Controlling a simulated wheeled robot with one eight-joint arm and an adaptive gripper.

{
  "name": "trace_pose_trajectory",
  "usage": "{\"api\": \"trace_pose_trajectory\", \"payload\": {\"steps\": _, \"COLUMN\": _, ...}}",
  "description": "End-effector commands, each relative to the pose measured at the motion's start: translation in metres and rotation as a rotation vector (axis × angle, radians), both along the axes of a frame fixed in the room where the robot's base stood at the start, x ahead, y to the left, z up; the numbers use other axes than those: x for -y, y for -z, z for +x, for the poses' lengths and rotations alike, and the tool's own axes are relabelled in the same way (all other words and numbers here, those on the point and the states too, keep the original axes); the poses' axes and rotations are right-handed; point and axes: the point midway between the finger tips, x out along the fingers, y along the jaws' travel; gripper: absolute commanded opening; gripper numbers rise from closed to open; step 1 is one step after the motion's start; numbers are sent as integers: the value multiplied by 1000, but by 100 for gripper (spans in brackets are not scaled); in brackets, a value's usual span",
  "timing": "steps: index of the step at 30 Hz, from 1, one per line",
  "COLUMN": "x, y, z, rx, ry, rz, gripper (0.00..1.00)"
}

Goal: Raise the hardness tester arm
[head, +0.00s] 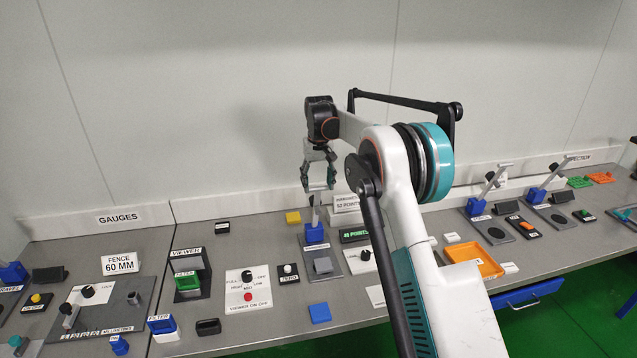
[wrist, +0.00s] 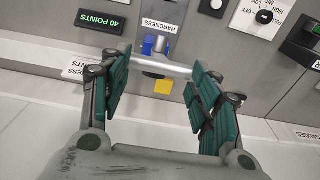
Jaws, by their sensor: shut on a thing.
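The blue post (wrist: 149,45) and the HARDNESS label (wrist: 158,22) show beyond the bar. The fingers partly hide the arm's top in the head view.
A green-lettered display (head: 355,235) reading points stands right of the tester, with a white sign (head: 346,204) behind it. A knob panel (head: 248,288) is farther left. An orange tray (head: 473,256) lies right, beyond my arm.

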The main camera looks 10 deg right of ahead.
Motion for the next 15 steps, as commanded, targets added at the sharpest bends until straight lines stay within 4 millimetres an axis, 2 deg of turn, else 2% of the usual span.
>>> {"api": "trace_pose_trajectory", "payload": {"steps": 7, "x": 0, "y": 1, "z": 1, "rx": 4, "ry": 0, "rz": 0, "gripper": 13}}
{"api": "trace_pose_trajectory", "payload": {"steps": 8, "x": 0, "y": 1, "z": 1, "rx": 4, "ry": 0, "rz": 0, "gripper": 58}}
{"api": "trace_pose_trajectory", "payload": {"steps": 9, "x": 0, "y": 1, "z": 1, "rx": 4, "ry": 0, "rz": 0, "gripper": 68}}
{"api": "trace_pose_trajectory", "payload": {"steps": 10, "x": 0, "y": 1, "z": 1, "rx": 4, "ry": 0, "rz": 0, "gripper": 74}}
{"api": "trace_pose_trajectory", "payload": {"steps": 11, "x": 0, "y": 1, "z": 1, "rx": 4, "ry": 0, "rz": 0, "gripper": 77}}
{"api": "trace_pose_trajectory", "payload": {"steps": 15, "x": 0, "y": 1, "z": 1, "rx": 2, "ry": 0, "rz": 0, "gripper": 77}}
